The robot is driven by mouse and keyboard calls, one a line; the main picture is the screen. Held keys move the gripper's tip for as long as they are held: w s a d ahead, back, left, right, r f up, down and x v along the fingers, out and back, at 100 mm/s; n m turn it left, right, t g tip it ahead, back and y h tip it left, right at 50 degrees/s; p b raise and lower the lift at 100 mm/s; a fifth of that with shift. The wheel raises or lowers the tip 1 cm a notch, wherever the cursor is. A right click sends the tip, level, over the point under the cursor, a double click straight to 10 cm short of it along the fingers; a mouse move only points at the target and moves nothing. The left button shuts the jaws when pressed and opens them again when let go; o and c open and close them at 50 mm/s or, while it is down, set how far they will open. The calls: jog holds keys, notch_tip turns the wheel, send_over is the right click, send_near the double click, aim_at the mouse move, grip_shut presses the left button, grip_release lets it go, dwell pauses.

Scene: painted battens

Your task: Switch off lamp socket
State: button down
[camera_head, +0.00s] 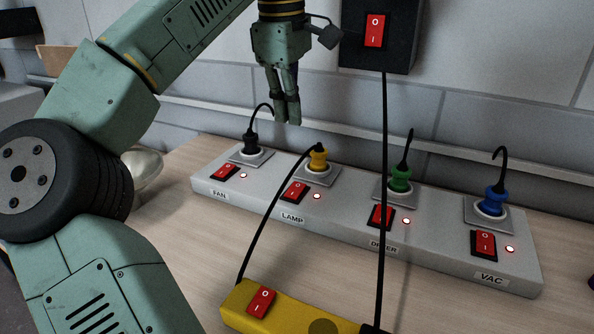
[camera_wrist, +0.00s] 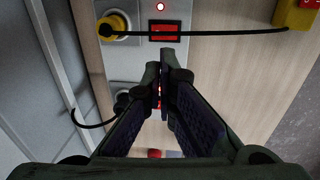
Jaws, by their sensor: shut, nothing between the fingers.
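The lamp socket is the one labelled LAMP on a long grey power strip (camera_head: 345,228). It holds a yellow plug (camera_head: 318,158) with a black cord. Its red rocker switch (camera_head: 295,191) has a lit red light (camera_head: 317,197) beside it. My gripper (camera_head: 288,120) is shut and empty, above and behind the strip, between the fan and lamp sockets. In the wrist view the yellow plug (camera_wrist: 112,25) and the lamp switch (camera_wrist: 164,31) lie beyond my fingertips (camera_wrist: 160,68). The lamp cord crosses over that switch there.
Fan (camera_head: 224,173), dryer (camera_head: 381,216) and vac (camera_head: 484,243) switches sit on the same strip, with lit lights beside them. A yellow block with a red switch (camera_head: 262,302) lies in front. A black box (camera_head: 380,36) hangs above, its cord dropping past the dryer switch.

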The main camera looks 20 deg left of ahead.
aim_at(295, 186)
jog(key=f, duration=0.4)
jog(key=w+f, duration=0.1)
jog(key=f, duration=0.8)
jog(key=shift+w+d+f+p, duration=0.15)
jog(key=shift+w+f+p, duration=0.15)
jog(key=shift+p, duration=0.1)
jog(key=shift+f, duration=0.15)
jog(key=shift+f, duration=0.1)
jog(key=shift+w+f, duration=0.2)
jog(key=shift+f, duration=0.15)
jog(key=shift+r, duration=0.1)
jog(key=shift+s, duration=0.1)
